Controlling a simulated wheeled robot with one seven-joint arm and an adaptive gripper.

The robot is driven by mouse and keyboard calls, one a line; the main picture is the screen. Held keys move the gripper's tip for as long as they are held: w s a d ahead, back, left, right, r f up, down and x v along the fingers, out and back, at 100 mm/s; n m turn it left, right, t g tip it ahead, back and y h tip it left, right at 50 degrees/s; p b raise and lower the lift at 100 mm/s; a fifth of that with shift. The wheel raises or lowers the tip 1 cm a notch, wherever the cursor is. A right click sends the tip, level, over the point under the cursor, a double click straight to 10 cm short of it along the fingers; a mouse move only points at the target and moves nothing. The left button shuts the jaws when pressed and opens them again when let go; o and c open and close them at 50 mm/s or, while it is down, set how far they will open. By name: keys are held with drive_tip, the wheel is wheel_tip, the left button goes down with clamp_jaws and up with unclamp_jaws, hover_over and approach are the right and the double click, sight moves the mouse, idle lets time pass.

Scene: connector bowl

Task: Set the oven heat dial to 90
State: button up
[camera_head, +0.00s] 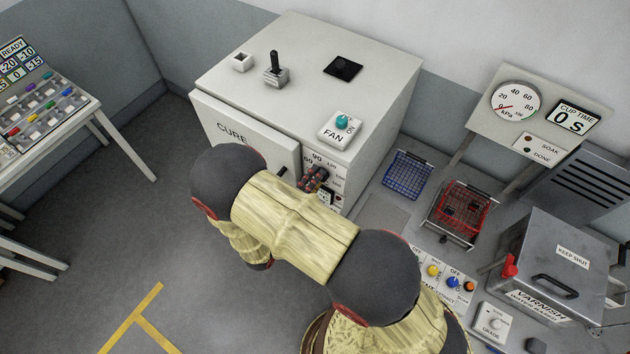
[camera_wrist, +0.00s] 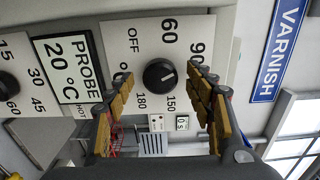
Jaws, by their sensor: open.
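The oven is the white cabinet marked CURE (camera_head: 232,130) in the head view. The heat dial is a round black knob (camera_wrist: 160,75) on its white front panel (camera_wrist: 150,38), with numbers such as 60, 90, 150 and 180 around it. A pale pointer mark shows on the right part of the knob; its exact reading is hard to tell. My gripper (camera_wrist: 162,82) is open, its fingers on either side of the knob, and contact is not clear. In the head view my gripper (camera_head: 314,179) is at the panel and hides the dial.
A probe display (camera_wrist: 67,60) reads 20 °C beside the dial, with another dial (camera_wrist: 8,82) at the left edge. A FAN switch (camera_head: 341,127) is on the oven top. Wire baskets (camera_head: 408,174) and a varnish tank (camera_head: 555,262) stand to the right.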

drive_tip(key=v, duration=1.2)
idle(0.6)
